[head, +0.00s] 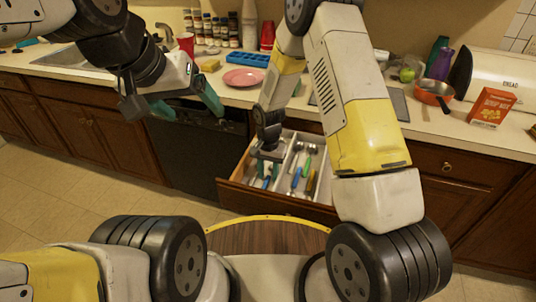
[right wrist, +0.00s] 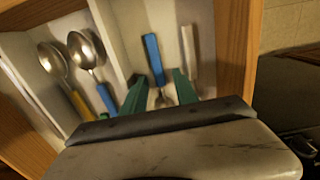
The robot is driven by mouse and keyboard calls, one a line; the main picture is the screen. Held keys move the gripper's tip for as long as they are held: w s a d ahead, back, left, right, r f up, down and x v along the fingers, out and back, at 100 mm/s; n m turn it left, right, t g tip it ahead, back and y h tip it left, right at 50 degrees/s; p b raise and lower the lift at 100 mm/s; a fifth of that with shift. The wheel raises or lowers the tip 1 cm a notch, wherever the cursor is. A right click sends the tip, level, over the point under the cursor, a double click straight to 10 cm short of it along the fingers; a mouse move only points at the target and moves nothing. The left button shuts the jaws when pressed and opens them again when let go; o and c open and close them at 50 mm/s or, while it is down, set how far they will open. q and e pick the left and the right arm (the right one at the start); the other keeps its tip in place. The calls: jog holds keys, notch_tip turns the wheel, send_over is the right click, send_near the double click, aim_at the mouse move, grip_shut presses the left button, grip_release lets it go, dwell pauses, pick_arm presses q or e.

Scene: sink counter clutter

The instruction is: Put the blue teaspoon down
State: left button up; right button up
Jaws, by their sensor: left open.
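My right gripper (head: 267,157) is low inside the open drawer (head: 235,197). In the right wrist view its two green fingers (right wrist: 159,78) stand apart. A blue-handled utensil (right wrist: 153,55) lies between them with a gap on each side. Its metal end is partly hidden by the gripper, so I cannot tell if it is the teaspoon. Another blue-handled spoon (right wrist: 86,50) lies in the neighbouring compartment beside a yellow-handled spoon (right wrist: 53,60). My left gripper (head: 187,108) is open and empty in front of the counter's edge.
A white-handled utensil (right wrist: 189,55) lies right of the fingers. Drawer walls and dividers stand close around the right gripper. The counter holds a pink plate (head: 244,77), a blue tray (head: 248,59), a red pan (head: 433,91), an orange-red box (head: 492,106) and a bread bin (head: 495,72).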

notch_tip(320, 180, up, 12)
notch_tip(320, 180, up, 10)
jog(key=t, duration=0.1)
send_over(268, 176)
jog(key=s+d, duration=0.2)
jog(key=d, duration=0.2)
jog(key=s+d+r+n+t+y, duration=0.1)
jog(key=s+d+r+n+t, duration=0.1)
jog(key=s+d+r, duration=0.3)
jog(key=s+d+r+n+t+y, duration=0.1)
jog(key=s+d+r, duration=0.4)
jog(key=s+r, duration=0.6)
jog(key=s+n+t, duration=0.1)
jog(key=s+t, duration=0.1)
jog(key=s, duration=0.1)
jog(key=shift+r, duration=0.35)
